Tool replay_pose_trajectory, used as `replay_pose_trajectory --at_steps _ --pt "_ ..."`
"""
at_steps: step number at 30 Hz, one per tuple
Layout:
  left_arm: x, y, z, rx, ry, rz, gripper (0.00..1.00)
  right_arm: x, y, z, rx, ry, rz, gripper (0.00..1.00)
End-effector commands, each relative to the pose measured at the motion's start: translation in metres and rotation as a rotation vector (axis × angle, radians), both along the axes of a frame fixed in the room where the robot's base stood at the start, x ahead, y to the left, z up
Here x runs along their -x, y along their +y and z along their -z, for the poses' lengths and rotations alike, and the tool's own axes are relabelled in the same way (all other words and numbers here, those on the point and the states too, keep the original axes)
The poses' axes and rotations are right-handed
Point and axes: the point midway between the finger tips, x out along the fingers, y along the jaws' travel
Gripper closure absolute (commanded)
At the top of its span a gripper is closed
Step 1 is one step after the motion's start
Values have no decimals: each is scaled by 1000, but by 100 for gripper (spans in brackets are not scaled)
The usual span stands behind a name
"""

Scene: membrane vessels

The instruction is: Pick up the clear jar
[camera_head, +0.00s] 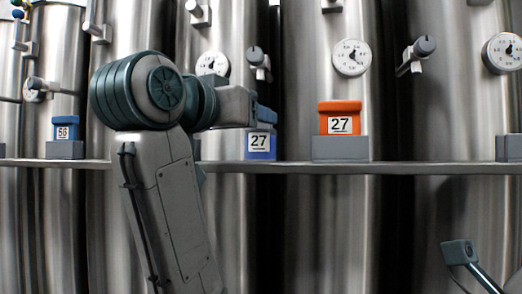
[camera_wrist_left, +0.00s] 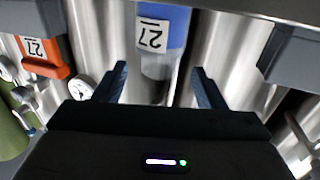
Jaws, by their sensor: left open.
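The clear jar (camera_wrist_left: 157,68) shows in the left wrist view, upside down in the picture, with a blue part bearing a "27" label (camera_wrist_left: 153,35). Its see-through body lies between the two fingers of my left gripper (camera_wrist_left: 160,82), with a gap on each side. The left gripper is open. In the head view a blue part labelled 27 (camera_head: 259,145) shows at the shelf, just below the left gripper (camera_head: 266,116); my left wrist hides much of that spot.
An orange-topped block labelled 27 (camera_head: 340,119) sits on a grey holder to the right; it also shows in the left wrist view (camera_wrist_left: 45,55). A blue block labelled 56 (camera_head: 66,130) stands at left. A rail (camera_head: 420,168) runs before steel tanks with gauges (camera_head: 351,57) and valves.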

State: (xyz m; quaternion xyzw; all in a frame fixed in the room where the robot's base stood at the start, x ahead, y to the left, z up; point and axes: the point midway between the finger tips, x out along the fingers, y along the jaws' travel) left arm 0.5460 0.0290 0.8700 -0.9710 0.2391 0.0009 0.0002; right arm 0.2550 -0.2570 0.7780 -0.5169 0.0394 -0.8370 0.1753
Motion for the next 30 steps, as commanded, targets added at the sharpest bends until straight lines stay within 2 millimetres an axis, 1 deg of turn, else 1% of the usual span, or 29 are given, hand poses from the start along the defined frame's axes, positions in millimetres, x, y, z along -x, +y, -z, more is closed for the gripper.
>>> replay_pose_trajectory --at_steps 5,12,15,21,22,26,27,30 --pt "-13 -8 0 -1 0 0 36 0 0 9 0 0 0 49" --pt "-42 -23 -2 0 0 0 36 0 0 19 0 0 0 49" --pt "-47 -26 -4 0 -1 0 36 0 0 20 0 0 0 49" --pt "-47 -26 -4 1 -2 0 36 0 0 19 0 0 0 49" --pt "-47 -26 -4 1 -2 0 38 0 0 19 0 0 0 49" --pt "-47 -26 -4 0 -1 0 64 0 0 19 0 0 0 49" --pt "-47 -26 -4 0 -1 0 71 0 0 19 0 1 0 49" --pt "-47 -26 -4 0 -1 0 88 0 0 19 0 1 0 49"
